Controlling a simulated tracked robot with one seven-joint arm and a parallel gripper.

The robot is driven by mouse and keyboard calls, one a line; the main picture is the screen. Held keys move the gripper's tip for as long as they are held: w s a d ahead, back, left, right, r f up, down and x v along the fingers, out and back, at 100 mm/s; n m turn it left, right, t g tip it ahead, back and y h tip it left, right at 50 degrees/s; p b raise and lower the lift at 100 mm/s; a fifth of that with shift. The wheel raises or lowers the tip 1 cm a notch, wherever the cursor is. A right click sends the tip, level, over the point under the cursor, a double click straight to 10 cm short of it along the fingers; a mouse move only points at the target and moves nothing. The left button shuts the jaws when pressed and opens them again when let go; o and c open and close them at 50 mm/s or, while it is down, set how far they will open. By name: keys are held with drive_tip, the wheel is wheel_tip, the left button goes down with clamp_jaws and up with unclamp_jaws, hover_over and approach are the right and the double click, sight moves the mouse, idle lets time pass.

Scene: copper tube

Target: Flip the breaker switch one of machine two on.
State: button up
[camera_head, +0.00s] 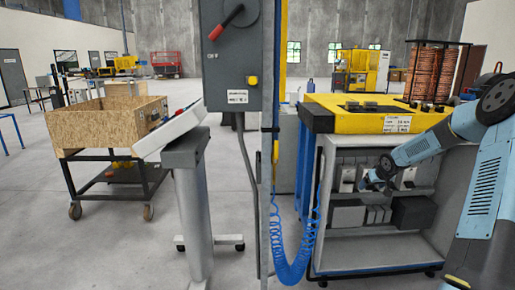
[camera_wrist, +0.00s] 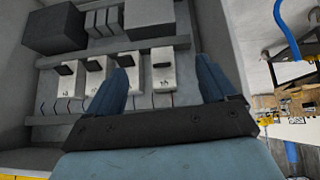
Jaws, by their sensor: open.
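The machine with the yellow top (camera_head: 375,112) stands at the right in the head view, its front cabinet open. White breakers (camera_head: 347,176) sit on the cabinet's upper rail, partly hidden by my gripper (camera_head: 372,182). Contact cannot be told.
A grey box with a red-handled switch (camera_head: 229,20) hangs on a post left of the machine, with a coiled blue hose (camera_head: 292,268) below. A console (camera_head: 186,150) and wooden crate cart (camera_head: 95,122) stand further left.

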drive_tip(key=s+a+r+g+h, duration=0.1)
drive_tip(key=s+a+r+h, duration=0.1)
drive_tip(key=s+a+r, duration=0.75)
drive_tip(key=s+a+r+g+h, duration=0.1)
drive_tip(key=s+a+r, duration=0.6)
drive_tip(key=s+r, duration=0.6)
drive_tip(key=s+a+r+y, duration=0.1)
drive_tip(key=s+a, duration=0.3)
drive_tip(key=s, duration=1)
drive_tip(key=s+a+r+y, duration=0.2)
drive_tip(key=s+a, duration=0.3)
drive_tip(key=s, duration=0.9)
drive_tip(key=shift+s+a+r+m, duration=0.15)
drive_tip(key=shift+a+r+m, duration=0.05)
drive_tip(key=shift+m, duration=0.2)
